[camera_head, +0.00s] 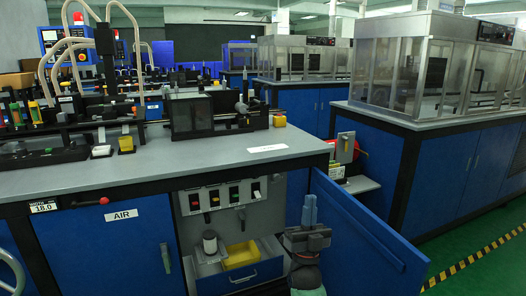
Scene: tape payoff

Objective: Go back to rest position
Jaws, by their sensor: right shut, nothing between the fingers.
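My right gripper (310,203) stands upright at the lower middle of the head view, its blue-grey fingers pointing up. Its fingers are together with nothing between them. It is in front of the open cabinet space under the workbench (230,168), beside an open blue door (362,240). It appears apart from the door and the drawer. My left gripper is not in view.
An open blue drawer (240,277) holds a yellow bin (240,256) and a white spool (210,242), left of my gripper. A switch panel (222,196) is above. Glass-enclosed machines (440,75) stand at the right. Green floor (460,250) is clear at lower right.

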